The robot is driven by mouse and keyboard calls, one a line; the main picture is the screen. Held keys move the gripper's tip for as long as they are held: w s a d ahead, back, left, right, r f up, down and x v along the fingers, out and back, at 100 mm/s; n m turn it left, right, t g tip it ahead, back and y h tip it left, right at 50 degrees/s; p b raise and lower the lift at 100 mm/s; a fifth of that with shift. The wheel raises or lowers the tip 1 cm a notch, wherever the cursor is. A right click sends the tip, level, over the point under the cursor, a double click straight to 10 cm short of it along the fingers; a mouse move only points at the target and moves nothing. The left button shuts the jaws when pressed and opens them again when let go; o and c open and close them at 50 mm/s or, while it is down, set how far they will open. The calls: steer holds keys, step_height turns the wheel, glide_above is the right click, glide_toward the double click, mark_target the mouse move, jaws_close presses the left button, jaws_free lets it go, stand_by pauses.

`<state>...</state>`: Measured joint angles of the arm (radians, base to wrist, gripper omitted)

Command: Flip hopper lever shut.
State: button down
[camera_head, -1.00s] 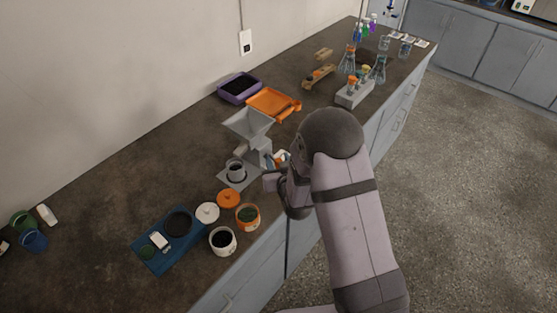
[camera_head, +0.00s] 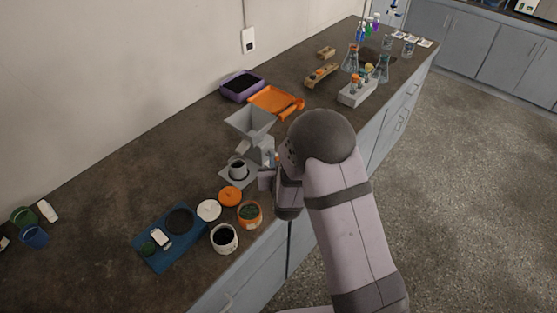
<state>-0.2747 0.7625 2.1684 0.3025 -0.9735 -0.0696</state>
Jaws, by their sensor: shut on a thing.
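The grey hopper (camera_head: 252,122) stands on the counter with a wide square funnel on top. A small grey cup (camera_head: 237,171) sits on the base plate (camera_head: 227,180) below its spout. My gripper (camera_head: 268,177) is at the right side of the hopper's lower body, close against it. Its jaws are shut on the hopper lever, though my arm and wrist hide most of the fingers. The lever itself is mostly hidden, so its angle cannot be told.
An orange tray (camera_head: 292,110) and a purple tray (camera_head: 225,91) lie behind the hopper. Jars (camera_head: 224,248), lids (camera_head: 208,218) and a blue mat (camera_head: 148,264) are in front. A grey rack (camera_head: 345,98) and flasks stand farther back. The left part of the counter is mostly clear.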

steer(key=shift+w+d+r, duration=0.15)
steer(key=shift+d+r, duration=0.05)
steer(key=shift+d, duration=0.05)
steer(key=c, duration=1.6)
jaws_free()
steer(key=shift+f, duration=0.1)
steer(key=shift+a, duration=0.1)
steer(key=shift+s, duration=0.2)
steer(key=b+v, duration=0.2)
steer(key=v, duration=0.5)
steer(key=shift+w, duration=0.1)
